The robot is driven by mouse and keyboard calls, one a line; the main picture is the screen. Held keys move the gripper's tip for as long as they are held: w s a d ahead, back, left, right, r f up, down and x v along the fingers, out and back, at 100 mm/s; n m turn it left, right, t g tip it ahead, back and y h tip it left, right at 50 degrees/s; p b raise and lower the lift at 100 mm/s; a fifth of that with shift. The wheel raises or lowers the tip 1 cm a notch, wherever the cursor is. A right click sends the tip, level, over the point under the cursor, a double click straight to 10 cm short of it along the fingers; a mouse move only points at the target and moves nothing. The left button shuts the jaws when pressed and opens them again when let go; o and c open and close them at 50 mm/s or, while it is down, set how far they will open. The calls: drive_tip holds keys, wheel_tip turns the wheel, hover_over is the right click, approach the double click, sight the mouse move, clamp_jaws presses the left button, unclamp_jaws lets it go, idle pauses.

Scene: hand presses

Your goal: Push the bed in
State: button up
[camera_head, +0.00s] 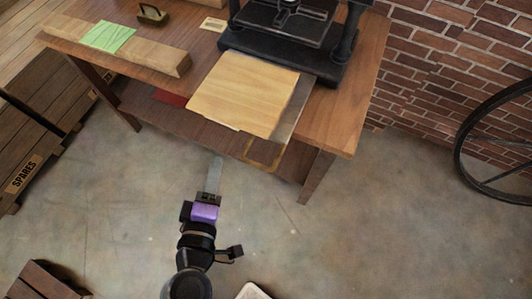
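The bed (242,95) is a light wooden board that sticks out from the front of a black hand press (290,28) and overhangs the table's front edge. A grey metal strip (293,110) shows along its right side. My gripper (216,168) is below and in front of the bed in the picture, over the floor, apart from it. A thin grey piece points from its dark end toward the table. I cannot tell whether this is closed fingers or something held.
The press stands on a brown wooden table (365,90) beside a brick wall. A long wooden beam with a green paper (108,37) lies on the left. A crate marked SPARES (25,172) stands at far left, a wheel (462,150) at right. Open floor surrounds my arm.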

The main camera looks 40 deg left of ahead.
sight(253, 165)
drive_tip(key=w+d+t+h, duration=0.1)
drive_tip(key=d, duration=0.1)
drive_tip(key=w+d+h, duration=0.1)
drive_tip(key=d+h, duration=0.1)
drive_tip(key=w+d+t+h, duration=0.1)
drive_tip(key=d, duration=0.1)
drive_tip(key=shift+w+f+t, duration=0.15)
drive_tip(key=shift+w+t, duration=0.05)
drive_tip(key=shift+t, duration=0.1)
drive_tip(key=x, duration=0.7)
drive_tip(key=shift+w+d+f+p, duration=0.2)
drive_tip(key=shift+w+p, duration=0.1)
drive_tip(key=shift+w, duration=0.1)
clamp_jaws()
idle(0.5)
